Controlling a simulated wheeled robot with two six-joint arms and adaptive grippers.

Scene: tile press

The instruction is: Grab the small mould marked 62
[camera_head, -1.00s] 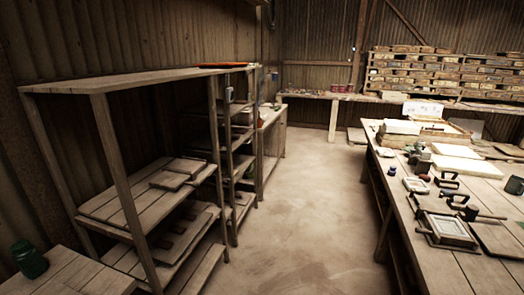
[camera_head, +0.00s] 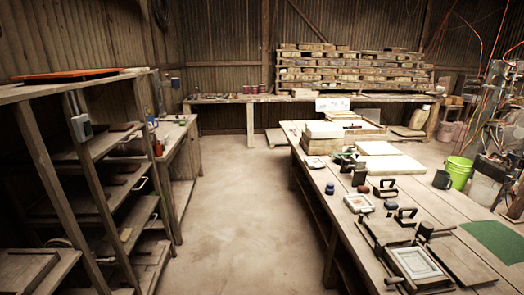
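A small mould with a pale inside (camera_head: 359,203) lies on the long wooden workbench (camera_head: 318,185) at the right. A larger framed mould (camera_head: 416,264) with a white inside lies nearer on the same bench. No number can be read on either, so I cannot tell which one is marked 62. Neither of my grippers is in view.
Wooden shelving (camera_head: 45,155) stands at the left. The floor (camera_head: 245,215) between shelving and bench is clear.

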